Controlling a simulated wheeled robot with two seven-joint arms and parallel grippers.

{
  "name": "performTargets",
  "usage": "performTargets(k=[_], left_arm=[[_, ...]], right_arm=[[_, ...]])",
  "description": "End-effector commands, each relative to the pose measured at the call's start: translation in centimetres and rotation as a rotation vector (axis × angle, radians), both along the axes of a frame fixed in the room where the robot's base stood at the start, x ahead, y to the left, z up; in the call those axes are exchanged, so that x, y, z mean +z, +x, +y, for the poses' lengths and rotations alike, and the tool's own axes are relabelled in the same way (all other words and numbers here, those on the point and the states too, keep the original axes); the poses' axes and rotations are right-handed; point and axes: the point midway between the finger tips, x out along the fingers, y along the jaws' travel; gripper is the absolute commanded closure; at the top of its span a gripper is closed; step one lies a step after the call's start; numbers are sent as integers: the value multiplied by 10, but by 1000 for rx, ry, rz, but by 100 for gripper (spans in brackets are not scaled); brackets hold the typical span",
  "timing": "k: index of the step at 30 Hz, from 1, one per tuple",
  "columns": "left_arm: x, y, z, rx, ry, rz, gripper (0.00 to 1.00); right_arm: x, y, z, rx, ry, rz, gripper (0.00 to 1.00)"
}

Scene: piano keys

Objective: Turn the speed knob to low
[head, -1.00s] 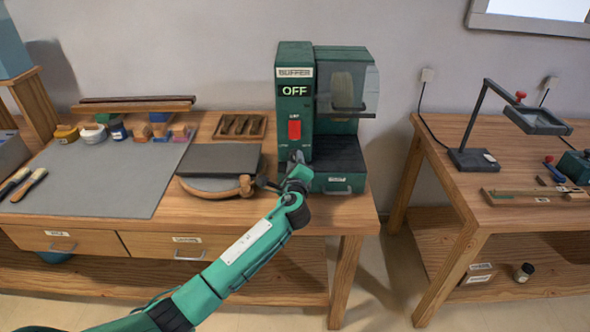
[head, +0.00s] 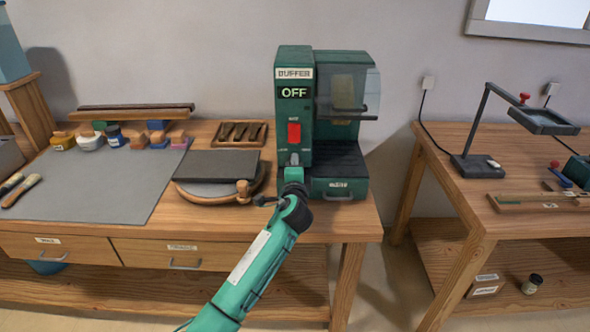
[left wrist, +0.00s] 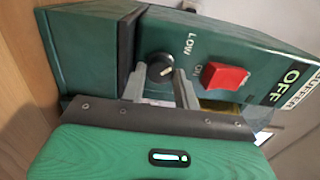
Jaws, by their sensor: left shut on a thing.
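The green buffer machine (head: 294,125) stands on the wooden bench, its display reading OFF. The dark round speed knob (left wrist: 160,69) shows in the left wrist view, with the LOW label (left wrist: 191,43) beside it. A small pale mark shows on the knob's face. My left gripper (head: 293,161) is at the lower front of the machine, below the red switch (head: 294,132). In the left wrist view the grey fingers of my left gripper (left wrist: 160,80) are shut on the knob, one on each side. In the head view the gripper hides the knob. My right gripper is not in view.
The red switch also sits close beside the knob in the left wrist view (left wrist: 224,76). A round stand with a dark slab (head: 222,165) is just left of my gripper. A tray of tools (head: 240,133) lies behind it. A second bench (head: 475,205) stands right.

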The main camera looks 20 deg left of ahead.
Motion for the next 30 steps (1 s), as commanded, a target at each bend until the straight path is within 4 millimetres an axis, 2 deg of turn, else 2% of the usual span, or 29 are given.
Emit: performTargets(k=[13,14,16,30], left_arm=[[-2,0,0,1,-10,0,92],[-2,0,0,1,-10,0,63],[-2,0,0,1,-9,0,50],[-2,0,0,0,-6,2,48]], right_arm=[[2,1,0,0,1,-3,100],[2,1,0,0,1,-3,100],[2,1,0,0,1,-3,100],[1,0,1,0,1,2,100]])
